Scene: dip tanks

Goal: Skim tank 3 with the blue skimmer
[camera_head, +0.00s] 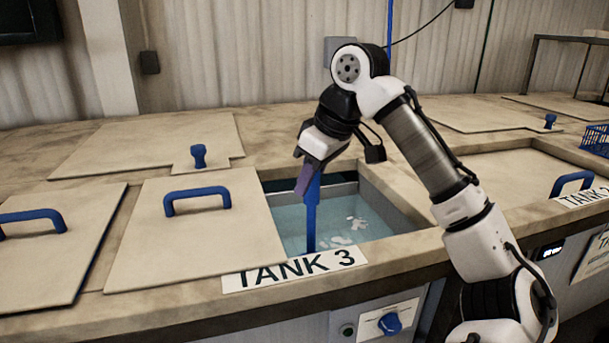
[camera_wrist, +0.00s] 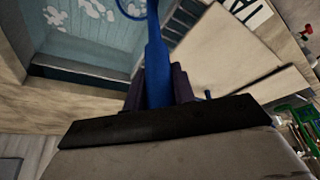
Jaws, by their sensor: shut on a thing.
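My gripper (camera_head: 305,184) is shut on the blue skimmer (camera_head: 312,215), holding its handle upright over the open part of tank 3. The handle reaches down into the tank's water (camera_head: 372,222); its lower end is partly hidden behind the front rim in the head view. White patches of scum (camera_head: 338,240) float on the water. In the wrist view the blue skimmer (camera_wrist: 156,65) runs up between the fingers (camera_wrist: 158,88) to a hoop at the top edge, seen only in part. White scum (camera_wrist: 95,10) shows near it. The TANK 3 label (camera_head: 290,270) is on the front rim.
A beige lid with a blue handle (camera_head: 195,240) lies left of the opening. Another handled lid (camera_head: 60,245) is further left, and a lid with a blue knob (camera_head: 150,145) lies behind. Tank 2's label (camera_head: 583,197) and a blue basket (camera_head: 596,140) are at right.

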